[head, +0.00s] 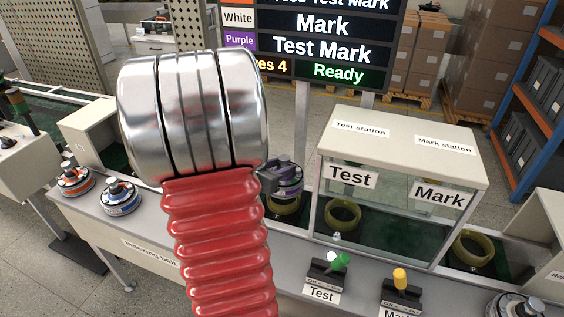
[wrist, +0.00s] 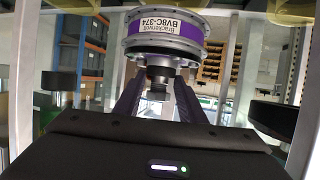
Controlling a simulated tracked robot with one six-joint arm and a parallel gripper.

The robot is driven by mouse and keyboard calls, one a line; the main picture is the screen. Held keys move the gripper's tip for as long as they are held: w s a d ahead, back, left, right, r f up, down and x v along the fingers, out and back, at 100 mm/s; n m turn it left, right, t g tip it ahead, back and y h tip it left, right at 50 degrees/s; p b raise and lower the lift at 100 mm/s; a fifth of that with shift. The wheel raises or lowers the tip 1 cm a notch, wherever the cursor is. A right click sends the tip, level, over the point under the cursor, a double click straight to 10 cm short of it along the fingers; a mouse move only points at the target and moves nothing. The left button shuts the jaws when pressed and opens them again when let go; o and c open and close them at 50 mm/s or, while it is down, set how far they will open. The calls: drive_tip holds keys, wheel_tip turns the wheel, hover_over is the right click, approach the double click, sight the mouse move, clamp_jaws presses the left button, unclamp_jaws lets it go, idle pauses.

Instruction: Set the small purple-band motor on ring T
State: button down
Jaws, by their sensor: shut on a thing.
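The small purple-band motor (head: 289,181) is in the head view, just right of my arm. In the wrist view the motor (wrist: 165,38) shows its purple band and a white label with upside-down text. My gripper (wrist: 158,92) is shut on the motor's narrow end, one finger on each side. In the head view my gripper (head: 268,180) is mostly hidden behind my arm. An olive ring (head: 283,206) lies directly below the motor; I cannot tell whether they touch. Another olive ring (head: 342,215) sits inside the glass-fronted station. I cannot read which ring is T.
The Test and Mark station housing (head: 400,140) stands close right of the motor. A third ring (head: 473,248) is right of it. Green (head: 338,262) and yellow (head: 400,279) levers stand in front. Orange-band (head: 75,180) and blue-band (head: 120,197) motors stand at left.

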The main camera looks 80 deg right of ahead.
drive_tip(key=shift+r, duration=0.1)
drive_tip(key=shift+f, duration=2.05)
drive_tip(key=shift+f, duration=0.1)
drive_tip(key=c, duration=1.2)
unclamp_jaws()
drive_tip(key=shift+f, duration=0.1)
drive_tip(key=shift+o, duration=0.2)
drive_tip(key=shift+w+a+r, duration=0.25)
drive_tip(key=shift+a+r, duration=0.05)
drive_tip(key=shift+a, duration=0.2)
drive_tip(key=v, duration=1.1)
